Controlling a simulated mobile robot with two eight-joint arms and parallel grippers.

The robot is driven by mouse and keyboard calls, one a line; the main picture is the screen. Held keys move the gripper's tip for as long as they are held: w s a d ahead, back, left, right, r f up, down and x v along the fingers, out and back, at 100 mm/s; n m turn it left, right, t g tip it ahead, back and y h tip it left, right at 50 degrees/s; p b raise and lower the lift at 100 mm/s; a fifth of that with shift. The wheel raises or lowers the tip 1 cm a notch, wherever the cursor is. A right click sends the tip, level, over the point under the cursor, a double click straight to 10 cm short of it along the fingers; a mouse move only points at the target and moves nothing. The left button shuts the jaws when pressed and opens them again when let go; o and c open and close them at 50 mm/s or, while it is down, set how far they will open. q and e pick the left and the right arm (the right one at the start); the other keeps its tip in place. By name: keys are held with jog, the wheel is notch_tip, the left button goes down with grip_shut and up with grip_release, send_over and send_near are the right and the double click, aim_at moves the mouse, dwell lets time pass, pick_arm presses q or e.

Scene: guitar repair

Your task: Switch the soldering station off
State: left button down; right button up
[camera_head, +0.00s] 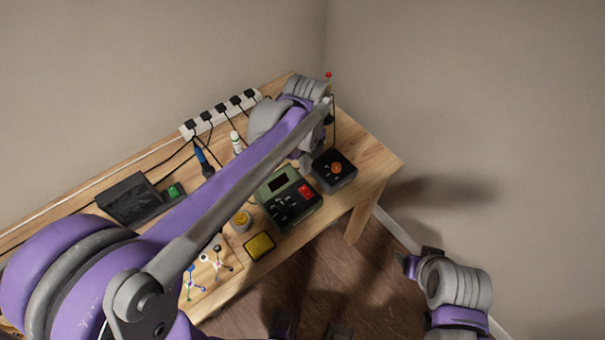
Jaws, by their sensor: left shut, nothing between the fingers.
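The soldering station appears to be the grey-green box (274,201) on the bench, with a dark display, a red switch (305,190) and black controls on its front. I cannot read the switch's position. My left arm crosses the bench from the lower left. Its wrist is over the far right part, and my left gripper (306,158) points down just behind the station, shut and empty. The arm partly hides that area, so I cannot tell whether the fingertips touch anything. My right gripper (420,258) is at the lower right, off the bench; its fingers are unclear.
A dark box with an orange knob (335,169) stands right of the station. A yellow-framed pad (259,246) and a small yellow-topped jar (241,221) lie in front-left. A power strip (222,114) with several plugs runs along the wall. A black box (130,197) is at left.

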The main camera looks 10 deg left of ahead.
pick_arm(q)
notch_tip(320, 180, up, 4)
send_over(309, 195)
jog(key=w+a, duration=0.1)
jog(key=shift+r, duration=0.4)
jog(key=f+b, duration=0.1)
jog(key=f, duration=0.3)
jog(key=f+b, duration=0.1)
jog(key=f, duration=0.4)
jog(key=s+d+f+b, duration=0.1)
jog(key=f, duration=0.4)
jog(key=shift+f, duration=0.1)
